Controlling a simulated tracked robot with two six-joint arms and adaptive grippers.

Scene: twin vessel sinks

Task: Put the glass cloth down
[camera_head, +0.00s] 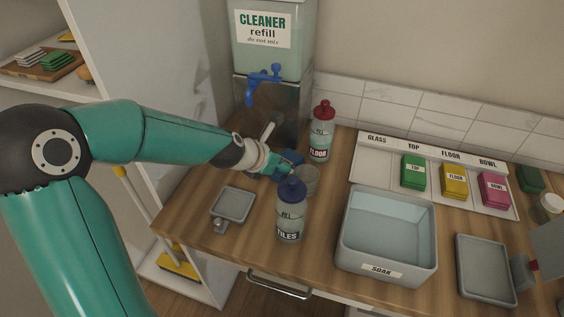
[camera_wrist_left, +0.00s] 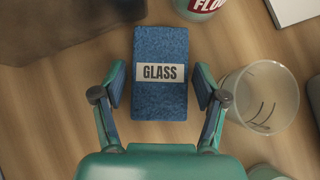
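The glass cloth is a blue block with a white GLASS label. In the left wrist view the cloth (camera_wrist_left: 160,100) lies flat on the wooden counter, between the fingers of my left gripper (camera_wrist_left: 159,88). The fingers are spread, with a gap on each side of the cloth. In the head view my left gripper (camera_head: 272,167) is low over the counter, and the blue cloth (camera_head: 292,157) shows partly behind it. The rack (camera_head: 364,179) has an empty space under its GLASS label, beside green, yellow and pink cloths. My right gripper is not in view.
A clear cup (camera_head: 308,182) stands right beside my left gripper. The TILES bottle (camera_head: 290,215) is in front, the FLOOR bottle (camera_head: 321,135) behind. A cleaner dispenser (camera_head: 272,45) stands at the back. The SOAK basin (camera_head: 388,235) is to the right, a small grey tray (camera_head: 233,206) to the left.

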